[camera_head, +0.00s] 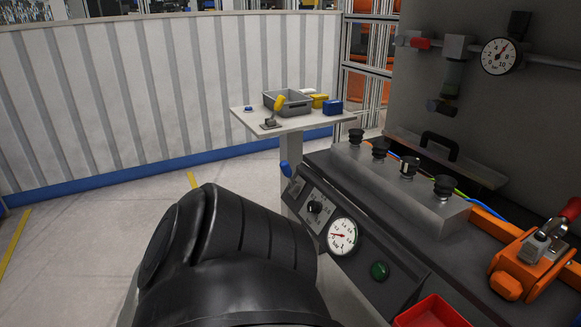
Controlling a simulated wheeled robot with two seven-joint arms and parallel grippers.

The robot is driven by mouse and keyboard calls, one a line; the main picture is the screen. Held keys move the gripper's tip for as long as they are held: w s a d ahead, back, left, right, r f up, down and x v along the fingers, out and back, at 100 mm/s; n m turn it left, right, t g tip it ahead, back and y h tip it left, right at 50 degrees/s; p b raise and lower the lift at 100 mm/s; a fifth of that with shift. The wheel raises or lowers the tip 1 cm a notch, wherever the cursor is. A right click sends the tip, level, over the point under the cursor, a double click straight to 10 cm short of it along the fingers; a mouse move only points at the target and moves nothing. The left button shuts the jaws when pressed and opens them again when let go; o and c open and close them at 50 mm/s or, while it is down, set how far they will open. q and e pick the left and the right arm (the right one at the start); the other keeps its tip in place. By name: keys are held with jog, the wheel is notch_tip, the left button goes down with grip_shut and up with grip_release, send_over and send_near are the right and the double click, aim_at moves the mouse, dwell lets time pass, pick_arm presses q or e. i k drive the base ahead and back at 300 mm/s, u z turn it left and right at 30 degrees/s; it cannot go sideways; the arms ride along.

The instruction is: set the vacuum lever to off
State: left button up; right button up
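A small blue lever handle (285,168) stands up at the far left end of the sloped control panel (298,190); it looks like the vacuum lever, but its markings are too small to read. A black rotary knob (315,207) sits on the panel to its right. A round white gauge (342,236) with a red needle is lower on the panel, with a green button (379,270) beyond it. A large black part of my arm fills the lower middle and hides the panel's lower left front. Neither of my grippers shows.
Several black suction cups (408,167) stand on a grey block behind the panel. An orange clamp (530,262) with a red handle and a red bin (432,312) are at right. A side table (250,118) holds a grey tray (288,108). The floor at left is clear.

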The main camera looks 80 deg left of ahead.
aim_at(285, 166)
jog(key=u, duration=2.1)
jog(key=k, duration=0.3)
jog(key=u, duration=1.5)
jog(key=i, duration=1.65)
jog(key=z, duration=1.7)
jog(key=i, duration=0.75)
jog(key=z, duration=0.75)
